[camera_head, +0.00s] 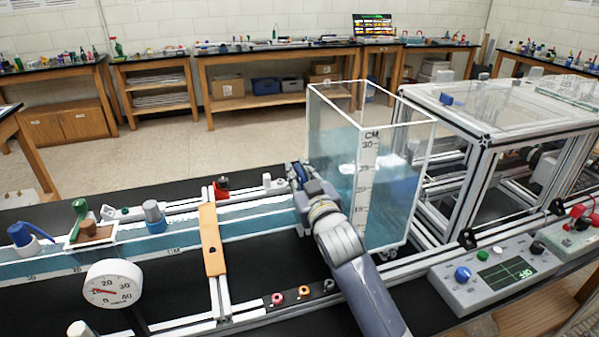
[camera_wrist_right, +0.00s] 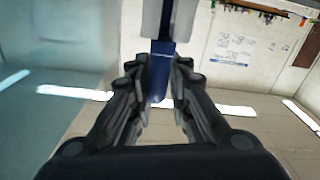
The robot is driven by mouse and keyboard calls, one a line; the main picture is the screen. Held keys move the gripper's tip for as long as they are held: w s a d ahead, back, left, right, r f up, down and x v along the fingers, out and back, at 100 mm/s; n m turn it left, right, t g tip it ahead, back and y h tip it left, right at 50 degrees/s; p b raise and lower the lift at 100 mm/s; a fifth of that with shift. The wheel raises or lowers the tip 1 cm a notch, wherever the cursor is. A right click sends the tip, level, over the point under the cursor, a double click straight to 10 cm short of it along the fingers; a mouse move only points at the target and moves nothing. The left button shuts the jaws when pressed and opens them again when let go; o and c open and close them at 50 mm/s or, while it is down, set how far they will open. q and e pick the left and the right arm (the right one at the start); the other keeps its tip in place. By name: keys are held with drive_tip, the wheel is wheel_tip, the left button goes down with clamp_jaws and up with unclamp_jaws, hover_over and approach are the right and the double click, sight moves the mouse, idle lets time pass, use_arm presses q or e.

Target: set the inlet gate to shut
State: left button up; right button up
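The inlet gate seems to be at the clear water tank's (camera_head: 435,124) left end, where the flume channel (camera_head: 262,222) meets it. My right arm hides most of that spot. My right gripper (camera_head: 298,175) is beside the tank's left wall, above the channel. In the right wrist view, a flat dark blue handle (camera_wrist_right: 160,76) hangs from a pale grey part (camera_wrist_right: 164,18). The right gripper's fingers (camera_wrist_right: 160,68) stand close on both sides of the handle and appear shut on it. My left gripper is not in view.
An orange bar (camera_head: 212,240) crosses the channel. A round dial gauge (camera_head: 113,284) stands in front of it. A grey control box (camera_head: 492,277) with a green screen is at right. An aluminium frame (camera_head: 484,150) stands behind it. Several small knobs line the front rail.

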drive_tip(key=shift+d+f, duration=0.15)
drive_tip(key=shift+f, duration=0.25)
drive_tip(key=shift+w+d+r, duration=0.1)
drive_tip(key=shift+d, duration=0.1)
drive_tip(key=shift+s, duration=0.55)
drive_tip(key=v, duration=1.1)
drive_tip(key=shift+w+d, duration=0.1)
